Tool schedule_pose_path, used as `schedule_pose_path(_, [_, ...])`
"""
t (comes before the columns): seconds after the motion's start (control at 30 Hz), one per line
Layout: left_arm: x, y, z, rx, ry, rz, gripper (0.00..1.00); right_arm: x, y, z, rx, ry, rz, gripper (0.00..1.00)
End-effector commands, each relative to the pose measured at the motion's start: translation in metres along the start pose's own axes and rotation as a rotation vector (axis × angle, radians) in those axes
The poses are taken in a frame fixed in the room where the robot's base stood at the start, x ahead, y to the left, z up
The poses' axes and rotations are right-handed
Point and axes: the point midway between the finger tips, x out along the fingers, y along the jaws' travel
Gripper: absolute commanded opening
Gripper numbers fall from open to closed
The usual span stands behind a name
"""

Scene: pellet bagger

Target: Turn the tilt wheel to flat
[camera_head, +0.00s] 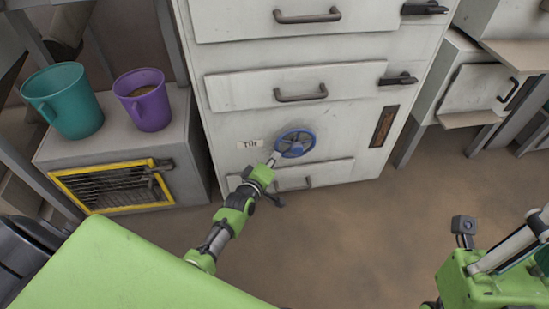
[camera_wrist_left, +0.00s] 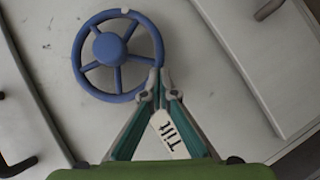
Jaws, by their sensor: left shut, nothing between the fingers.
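My left gripper (camera_head: 275,157) is at the wheel's lower left in the head view. In the left wrist view its fingers (camera_wrist_left: 160,78) are closed together with tips at the rim's edge; I cannot tell whether they touch it. The label (camera_wrist_left: 170,135) shows between the fingers there.
A drawer handle (camera_head: 294,185) sits just below the wheel, with more handled drawers above. A teal mug (camera_head: 63,100) and a purple mug (camera_head: 146,100) stand on a grey unit at left. Brown floor (camera_head: 380,215) is open to the right.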

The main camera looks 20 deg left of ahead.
Motion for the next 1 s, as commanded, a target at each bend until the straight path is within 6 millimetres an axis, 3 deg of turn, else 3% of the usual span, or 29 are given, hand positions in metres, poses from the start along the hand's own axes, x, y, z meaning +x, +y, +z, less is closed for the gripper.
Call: schedule_pose_path(1.0, [0.006,-0.009,0.009,-0.119,0.0,0.085,0.0,-0.033,0.0,0.003,0.002,0.021,0.0,0.0])
